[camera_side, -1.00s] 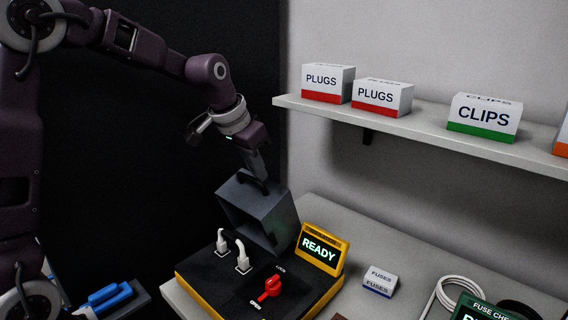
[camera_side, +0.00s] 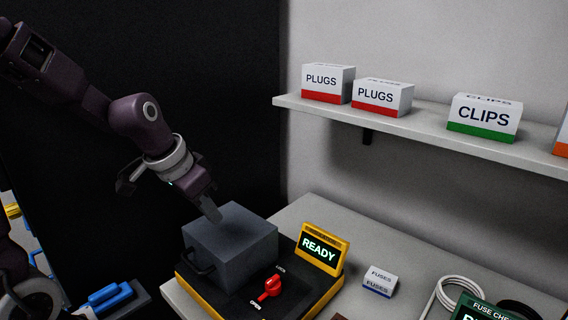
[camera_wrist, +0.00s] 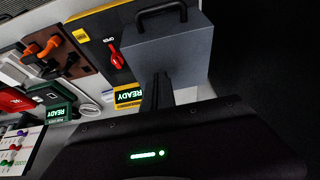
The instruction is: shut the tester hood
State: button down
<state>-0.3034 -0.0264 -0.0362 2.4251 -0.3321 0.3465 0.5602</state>
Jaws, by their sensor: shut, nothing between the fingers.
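The grey tester hood (camera_side: 232,245) is down flat over the plug sockets on the yellow-edged black tester (camera_side: 262,305). Its black handle (camera_side: 197,264) is on the side facing the camera's left. The plugs are hidden under it. My gripper (camera_side: 214,217) is shut and empty, its fingertips at the hood's top near the back edge; I cannot tell if they touch. The hood also fills the upper middle of the wrist view (camera_wrist: 180,55), with my fingers (camera_wrist: 160,82) at its near edge. The red lever (camera_side: 270,288) points towards OPEN. The display (camera_side: 320,248) reads READY.
A small FUSES box (camera_side: 380,281) and a coiled white cable (camera_side: 440,292) lie to the right of the tester. A green fuse checker (camera_side: 485,309) is at the lower right. A shelf (camera_side: 430,128) above holds PLUGS and CLIPS boxes. A blue object (camera_side: 108,296) lies at the lower left.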

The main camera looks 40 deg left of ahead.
jog(key=shift+s+f, duration=0.1)
jog(key=shift+s, duration=0.05)
dwell(0.3)
jog(key=s+v, duration=0.1)
jog(key=v, duration=0.7)
jog(key=s+d, duration=0.6)
jog(key=s, duration=0.6)
jog(key=shift+s+f+t, duration=0.15)
jog(key=shift+s+t, duration=0.05)
jog(key=shift+t, duration=0.2)
